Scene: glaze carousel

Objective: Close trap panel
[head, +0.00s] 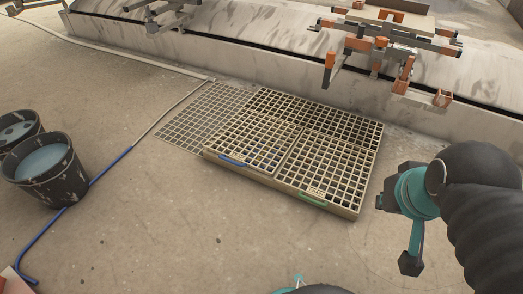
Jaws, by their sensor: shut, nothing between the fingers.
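The trap panels are pale square-mesh grates on a low raised frame (345,209) in the middle of the head view. A front left panel (252,142) has a blue strip on its near edge. A front right panel (327,167) has a green strip and a small label on its near edge. A back panel (325,118) lies behind them. All look about flat; small tilts or gaps cannot be told. My gripper (410,264) is at the right, black and teal, shut and empty, apart from the panels. Its fingertips are small and hard to make out.
A flat floor grate (205,117) adjoins the frame's left side. Two dark buckets of pale liquid, the nearer one (45,172) whole in view, stand at the left by a blue hose (110,166). A long concrete trough with orange-and-grey fixtures (385,48) runs behind.

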